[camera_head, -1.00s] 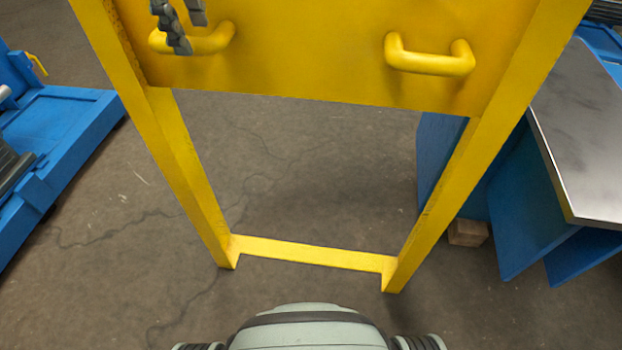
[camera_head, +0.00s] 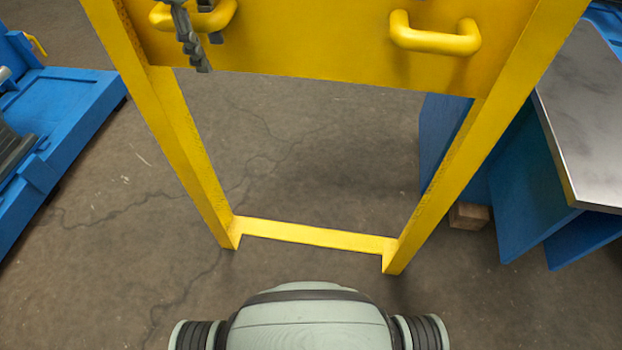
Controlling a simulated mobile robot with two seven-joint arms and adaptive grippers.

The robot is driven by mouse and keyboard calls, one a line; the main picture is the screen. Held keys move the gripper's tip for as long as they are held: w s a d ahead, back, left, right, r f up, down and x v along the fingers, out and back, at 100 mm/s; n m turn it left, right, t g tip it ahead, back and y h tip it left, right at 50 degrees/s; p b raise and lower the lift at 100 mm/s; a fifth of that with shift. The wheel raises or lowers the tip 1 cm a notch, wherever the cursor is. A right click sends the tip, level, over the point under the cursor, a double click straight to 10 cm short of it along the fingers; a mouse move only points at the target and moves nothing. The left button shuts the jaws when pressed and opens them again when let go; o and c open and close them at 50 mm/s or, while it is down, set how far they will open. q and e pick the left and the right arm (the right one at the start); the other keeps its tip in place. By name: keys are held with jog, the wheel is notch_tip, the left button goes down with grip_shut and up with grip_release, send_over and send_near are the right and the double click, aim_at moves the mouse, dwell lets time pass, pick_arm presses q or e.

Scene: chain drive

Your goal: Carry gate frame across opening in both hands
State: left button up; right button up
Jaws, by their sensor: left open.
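The yellow gate frame (camera_head: 318,236) stands upright in front of me, with two legs, a low crossbar and a wide upper panel; its top is cut off. The panel carries a left handle (camera_head: 222,14) and a right handle (camera_head: 434,40). My left gripper (camera_head: 209,56) comes in at the top left, open, with its dark fingers at the left handle. One finger crosses in front of the handle; whether they touch I cannot tell. The right handle is bare, and my right gripper is out of view.
A blue machine base (camera_head: 75,110) stands at the left. A metal-topped blue bench (camera_head: 590,120) stands at the right, close to the frame's right leg, with a wooden block (camera_head: 469,216) under it. The cracked concrete floor between them is clear.

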pick_arm(q)
jog(key=shift+c, duration=0.3)
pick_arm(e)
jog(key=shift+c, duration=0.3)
pick_arm(q)
jog(key=c, duration=0.7)
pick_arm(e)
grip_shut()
pick_arm(q)
grip_shut()
jog(key=shift+w+r, duration=0.15)
jog(key=shift+r, duration=0.15)
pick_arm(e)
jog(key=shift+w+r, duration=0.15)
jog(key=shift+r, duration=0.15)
